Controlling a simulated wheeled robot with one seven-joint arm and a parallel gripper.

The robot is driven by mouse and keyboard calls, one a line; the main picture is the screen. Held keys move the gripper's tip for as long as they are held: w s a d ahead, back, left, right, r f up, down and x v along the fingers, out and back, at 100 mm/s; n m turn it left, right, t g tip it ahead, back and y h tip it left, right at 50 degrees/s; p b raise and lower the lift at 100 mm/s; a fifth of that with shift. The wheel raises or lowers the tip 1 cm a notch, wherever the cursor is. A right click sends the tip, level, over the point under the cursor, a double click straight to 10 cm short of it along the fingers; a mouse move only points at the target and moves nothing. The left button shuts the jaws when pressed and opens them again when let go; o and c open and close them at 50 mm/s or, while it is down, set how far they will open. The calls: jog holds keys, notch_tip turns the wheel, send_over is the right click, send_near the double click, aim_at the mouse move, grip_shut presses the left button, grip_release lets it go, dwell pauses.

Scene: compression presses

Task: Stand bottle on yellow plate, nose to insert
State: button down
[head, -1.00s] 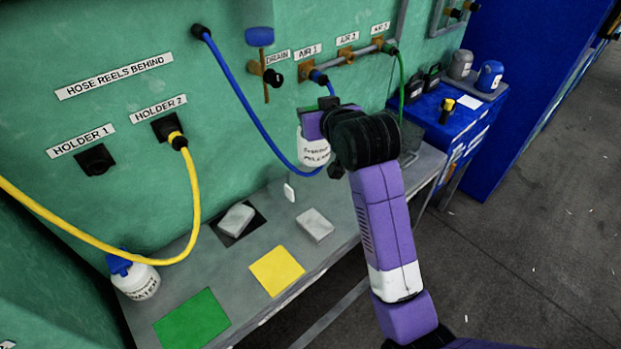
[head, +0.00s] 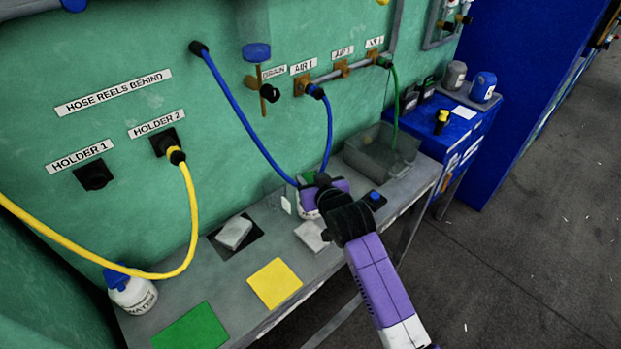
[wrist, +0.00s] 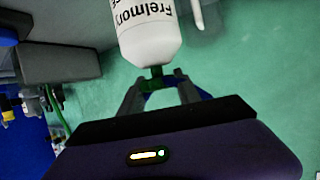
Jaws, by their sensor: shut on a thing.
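My gripper (wrist: 160,95) is shut on the green neck of a white bottle (wrist: 148,35) with dark lettering. In the head view, my gripper (head: 308,186) is low over the middle of the bench, right of and behind the yellow plate. The bottle (head: 304,211) is mostly hidden there by the gripper and wrist; I cannot tell whether its base touches the bench. The yellow plate (head: 274,284) lies flat and empty near the front edge. I cannot make out which way the bottle's nose points, nor which thing is the insert.
A green plate (head: 190,328) lies left of the yellow one. Behind are a pale block (head: 234,233) on a black square and another pale block (head: 312,236). A blue hose (head: 240,110) hangs behind my gripper.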

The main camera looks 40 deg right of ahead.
jog(key=shift+f, duration=0.1)
jog(key=shift+f, duration=0.15)
jog(key=c, duration=0.9)
grip_release()
jog(key=shift+o, duration=0.2)
jog(key=shift+r, duration=0.2)
jog(key=b+v, duration=0.1)
jog(key=v, duration=1.1)
